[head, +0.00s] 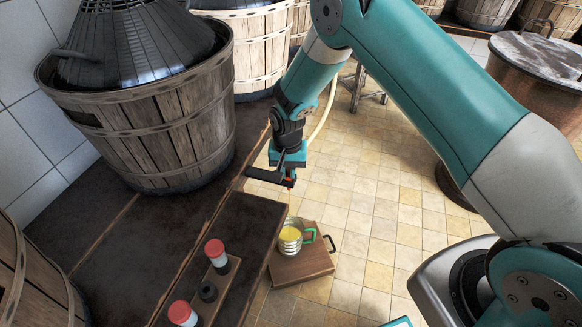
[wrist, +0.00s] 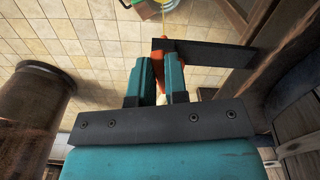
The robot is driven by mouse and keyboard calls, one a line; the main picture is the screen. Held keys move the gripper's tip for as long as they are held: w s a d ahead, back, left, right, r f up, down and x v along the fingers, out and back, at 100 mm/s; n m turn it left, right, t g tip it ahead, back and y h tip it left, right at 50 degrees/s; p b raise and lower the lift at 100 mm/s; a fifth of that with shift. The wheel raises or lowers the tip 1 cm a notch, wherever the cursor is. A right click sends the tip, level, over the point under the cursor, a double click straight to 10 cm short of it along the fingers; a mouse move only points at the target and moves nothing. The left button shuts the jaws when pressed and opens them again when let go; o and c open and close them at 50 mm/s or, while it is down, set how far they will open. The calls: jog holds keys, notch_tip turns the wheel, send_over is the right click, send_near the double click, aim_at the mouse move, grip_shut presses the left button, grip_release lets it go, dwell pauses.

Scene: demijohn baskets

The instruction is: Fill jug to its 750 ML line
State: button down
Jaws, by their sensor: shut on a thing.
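The jug (head: 290,246) is clear with a green handle and stands upright on a small wooden stand. Yellow liquid shows inside; its level against the markings is too small to read. In the wrist view only part of the jug (wrist: 147,13) shows at the top edge. My gripper (head: 287,176) is above the jug, with its fingers (wrist: 158,82) shut on an orange-red part (wrist: 157,60), which looks like a tap lever. A dark angled bar (wrist: 212,53) runs beside it. A thin yellow stream (wrist: 163,17) shows over the jug in the wrist view.
The wooden stand (head: 313,263) has a dark handle at its right. A dark bench (head: 245,232) lies left of it, with red-capped containers (head: 215,252) on a board. A large basketed demijohn (head: 155,125) stands behind. Tiled floor (head: 365,200) is clear to the right.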

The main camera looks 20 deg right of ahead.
jog(key=shift+w+a+m, duration=0.15)
jog(key=shift+a+m, duration=0.05)
jog(key=shift+m, duration=0.55)
jog(key=shift+w+a+m, duration=0.1)
jog(key=shift+a+m, duration=0.1)
jog(key=shift+m, duration=0.55)
jog(key=c, duration=1.1)
grip_release()
notch_tip(320, 180, up, 18)
jog(key=p, duration=0.2)
jog(key=shift+f+p, duration=0.25)
jog(key=shift+p, duration=0.1)
